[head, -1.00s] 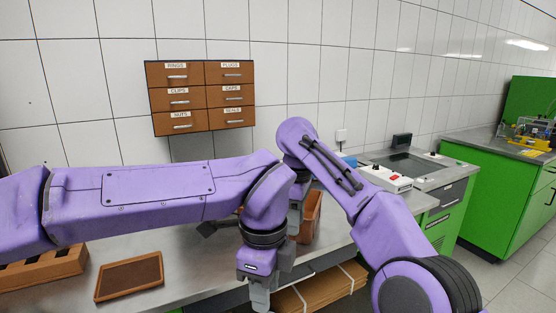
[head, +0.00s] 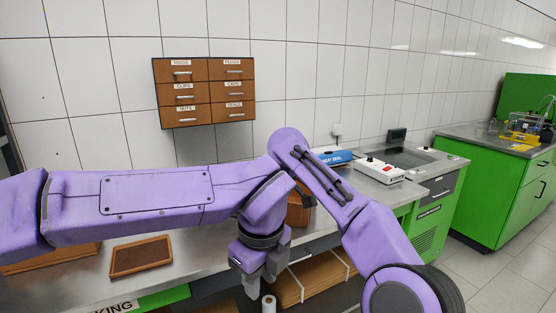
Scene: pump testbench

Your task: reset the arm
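My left arm (head: 150,197) is purple and reaches across the picture from the left, above the bench. Its gripper (head: 258,284) hangs downward at the bench's front edge. The gap between its fingers is not clear from this side, and nothing shows held in it. My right arm (head: 372,232) rises from the lower right to a bend, then drops behind the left arm. The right gripper is hidden there.
A brown tray (head: 141,257) lies on the grey bench (head: 205,246). An orange-brown bin (head: 298,212) is partly hidden behind my arms. A blue heat sealer (head: 336,157) and a white box with a red button (head: 380,170) stand farther right. Flat cardboard (head: 318,277) sits below the bench.

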